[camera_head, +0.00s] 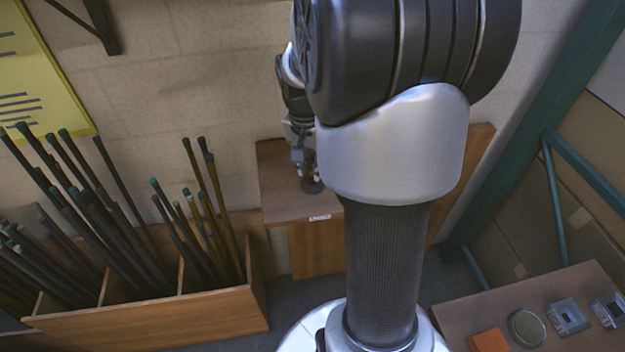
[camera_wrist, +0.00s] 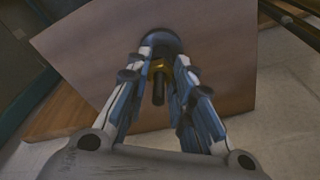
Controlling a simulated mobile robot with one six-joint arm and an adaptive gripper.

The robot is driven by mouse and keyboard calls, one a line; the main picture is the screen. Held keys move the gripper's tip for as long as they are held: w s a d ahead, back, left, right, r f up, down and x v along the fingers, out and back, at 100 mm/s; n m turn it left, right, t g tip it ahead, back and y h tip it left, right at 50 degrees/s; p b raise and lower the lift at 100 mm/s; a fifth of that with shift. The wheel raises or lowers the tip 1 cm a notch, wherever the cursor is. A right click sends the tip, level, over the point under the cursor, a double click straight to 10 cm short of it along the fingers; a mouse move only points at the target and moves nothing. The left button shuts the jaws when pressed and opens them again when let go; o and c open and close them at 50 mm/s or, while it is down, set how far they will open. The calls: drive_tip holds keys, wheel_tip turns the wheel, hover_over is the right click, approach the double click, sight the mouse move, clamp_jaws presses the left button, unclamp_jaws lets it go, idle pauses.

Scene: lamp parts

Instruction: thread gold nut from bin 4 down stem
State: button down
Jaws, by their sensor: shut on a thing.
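Beyond the nut is a dark round base (camera_wrist: 160,42) on the wooden surface. How tightly the nut sits on the stem cannot be told. In the head view my gripper (camera_head: 307,168) points down just above the dark base (camera_head: 312,186), partly hidden by my arm. The nut cannot be made out there.
The wooden stand (camera_head: 285,205) under the base is against the wall. A wooden bin (camera_head: 170,318) of dark rods stands at left. At lower right a table (camera_head: 465,312) holds an orange block (camera_head: 489,341), a round dish (camera_head: 526,328) and grey parts (camera_head: 567,316). A teal frame (camera_head: 520,130) rises at right.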

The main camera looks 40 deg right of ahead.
drive_tip(key=shift+s+a+f+m, duration=0.15)
drive_tip(key=shift+f+m, duration=0.15)
drive_tip(key=m+g, duration=0.1)
drive_tip(key=m, duration=0.3)
drive_tip(key=shift+m, duration=1.5)
drive_tip(key=m, duration=0.3)
drive_tip(key=shift+w+g, duration=0.2)
drive_tip(key=shift+g, duration=0.2)
drive_tip(key=m, duration=0.3)
drive_tip(key=shift+f+m+y, duration=0.1)
drive_tip(key=shift+m+y, duration=0.2)
drive_tip(key=shift+m, duration=0.1)
